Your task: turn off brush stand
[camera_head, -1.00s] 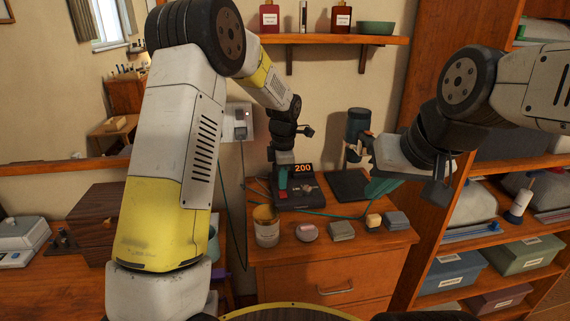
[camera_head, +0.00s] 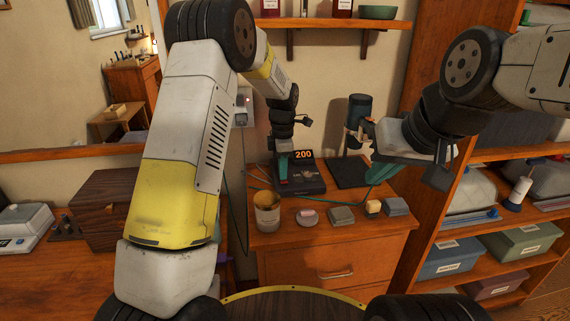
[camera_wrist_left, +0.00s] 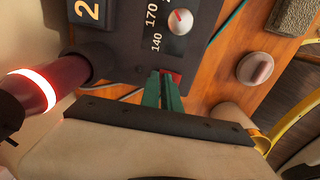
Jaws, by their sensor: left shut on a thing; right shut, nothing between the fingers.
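The brush stand looks to be the black unit (camera_head: 305,184) on the wooden dresser, with an orange display reading 200. In the left wrist view its dark casing (camera_wrist_left: 125,55) carries a red-and-white dial (camera_wrist_left: 180,21) with numbers around it. My left gripper (camera_head: 283,178) is at the unit's front left. Its green fingers (camera_wrist_left: 163,90) are closed at a small red part, perhaps a switch, on the casing's edge; the fingers partly cover it. A dark red cylinder with a glowing white ring (camera_wrist_left: 38,82) is beside the casing. My right gripper (camera_head: 377,175) is shut and empty, right of the unit.
A cup (camera_head: 266,213) and several small blocks line the dresser's front. A dark cylinder on a stand (camera_head: 359,118) is behind my right gripper. Teal cables run around the unit. A shelf with boxes (camera_head: 452,257) stands right; a mirror and wooden box (camera_head: 107,207) are left.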

